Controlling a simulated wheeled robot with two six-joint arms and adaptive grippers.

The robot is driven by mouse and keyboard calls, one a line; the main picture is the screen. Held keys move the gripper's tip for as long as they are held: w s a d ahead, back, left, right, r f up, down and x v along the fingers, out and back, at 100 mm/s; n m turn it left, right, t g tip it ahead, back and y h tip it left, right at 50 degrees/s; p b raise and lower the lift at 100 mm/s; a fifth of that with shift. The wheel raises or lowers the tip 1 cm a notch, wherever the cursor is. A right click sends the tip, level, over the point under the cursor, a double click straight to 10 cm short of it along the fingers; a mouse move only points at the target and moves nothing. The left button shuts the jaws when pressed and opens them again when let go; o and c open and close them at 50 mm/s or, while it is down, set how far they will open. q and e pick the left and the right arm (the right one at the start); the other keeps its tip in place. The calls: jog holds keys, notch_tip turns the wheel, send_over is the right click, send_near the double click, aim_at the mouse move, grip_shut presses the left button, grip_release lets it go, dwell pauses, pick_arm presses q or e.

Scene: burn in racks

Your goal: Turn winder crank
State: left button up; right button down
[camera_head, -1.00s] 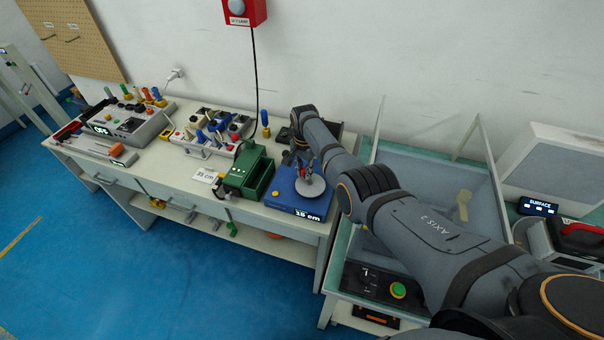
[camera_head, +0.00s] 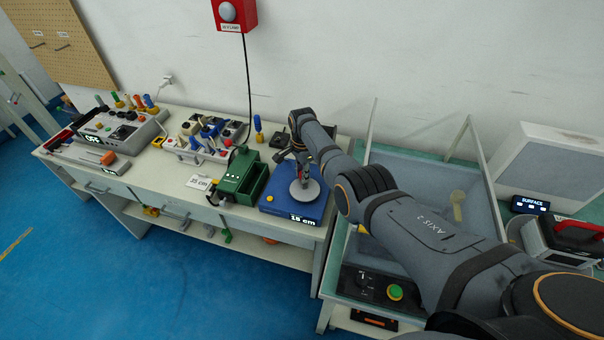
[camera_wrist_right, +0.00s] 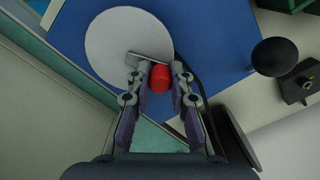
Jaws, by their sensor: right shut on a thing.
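The winder is a blue box (camera_head: 278,204) with a round grey disc (camera_head: 313,190) on top and a lit display on its front that seems to read 15 cm. My right gripper (camera_head: 302,178) reaches down over the disc. In the right wrist view, the right gripper (camera_wrist_right: 159,68) is shut on the crank's red knob (camera_wrist_right: 160,79). A grey metal crank bar (camera_wrist_right: 147,56) lies across the pale disc (camera_wrist_right: 115,45) beside the knob. My left gripper is not in view.
A green box-shaped device (camera_head: 240,178) stands close left of the winder, with a white card (camera_head: 200,183) by it. Black items (camera_head: 279,139) lie behind. A clear-walled tank (camera_head: 425,170) stands right of the bench, under my right arm.

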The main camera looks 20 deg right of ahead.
jog(key=c, duration=1.2)
grip_release()
notch_tip(320, 180, up, 12)
